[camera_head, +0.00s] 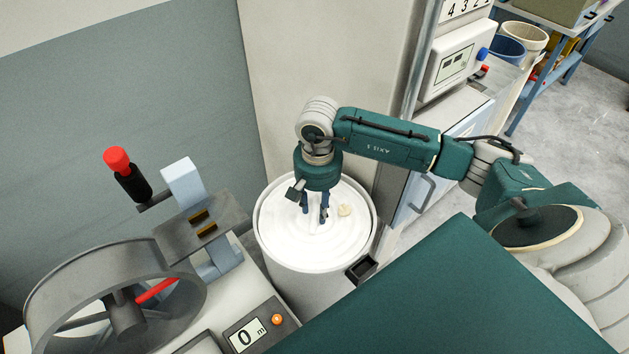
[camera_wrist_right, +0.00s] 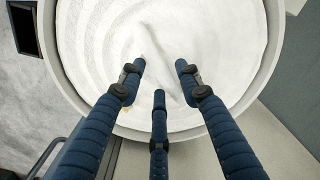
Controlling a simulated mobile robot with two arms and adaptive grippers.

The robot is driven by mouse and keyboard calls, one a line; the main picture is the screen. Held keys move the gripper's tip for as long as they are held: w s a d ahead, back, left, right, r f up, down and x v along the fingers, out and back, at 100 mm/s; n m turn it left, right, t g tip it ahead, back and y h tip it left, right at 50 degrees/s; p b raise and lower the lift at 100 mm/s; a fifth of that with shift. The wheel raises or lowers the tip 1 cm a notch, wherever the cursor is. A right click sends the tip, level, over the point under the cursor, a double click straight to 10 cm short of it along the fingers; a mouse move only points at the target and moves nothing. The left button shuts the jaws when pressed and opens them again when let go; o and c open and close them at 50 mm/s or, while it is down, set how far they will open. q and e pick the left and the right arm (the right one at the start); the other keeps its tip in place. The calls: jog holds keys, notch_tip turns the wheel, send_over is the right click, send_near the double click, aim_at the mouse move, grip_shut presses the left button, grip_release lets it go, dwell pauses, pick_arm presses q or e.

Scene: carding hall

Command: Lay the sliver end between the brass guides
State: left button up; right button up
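My right gripper (camera_head: 315,212) points down into a round white can (camera_head: 259,226) filled with coiled white sliver (camera_head: 290,230). Its blue fingers are open and apart, and in the right wrist view (camera_wrist_right: 160,75) nothing is held between them. A small cream tuft (camera_head: 344,210), which looks like the sliver end, lies on the coils just right of the fingers. In the right wrist view a raised strip of sliver (camera_wrist_right: 160,65) runs between the fingertips; whether the fingers touch it I cannot tell. Two brass guides (camera_head: 203,223) sit on a grey plate, left of the can. My left gripper is out of view.
Left of the can are a grey spoked wheel (camera_head: 110,290), a red-knobbed black handle (camera_head: 125,172) and a counter reading 0 (camera_head: 246,336). A pale machine wall stands behind the can. A small dark open box (camera_head: 361,268) is at the can's right front.

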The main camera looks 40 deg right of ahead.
aim_at(317, 208)
jog(key=c, duration=0.4)
jog(key=shift+d, duration=0.1)
jog(key=shift+c, duration=0.6)
jog(key=shift+r, duration=0.35)
notch_tip(317, 208, up, 14)
jog(key=b, duration=0.4)
jog(key=shift+f, duration=0.25)
notch_tip(317, 208, up, 5)
jog(key=shift+r+p, duration=0.15)
jog(key=shift+p, duration=0.25)
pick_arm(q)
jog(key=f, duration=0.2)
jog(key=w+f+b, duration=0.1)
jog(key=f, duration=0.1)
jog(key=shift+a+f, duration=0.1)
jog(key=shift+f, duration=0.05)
pick_arm(e)
jog(key=s+a+f+n, duration=0.2)
jog(key=a, duration=0.1)
jog(key=s+a+f+n, duration=0.2)
jog(key=s+a+n, duration=0.1)
jog(key=s+a+f+n, duration=0.3)
jog(key=a, duration=0.1)
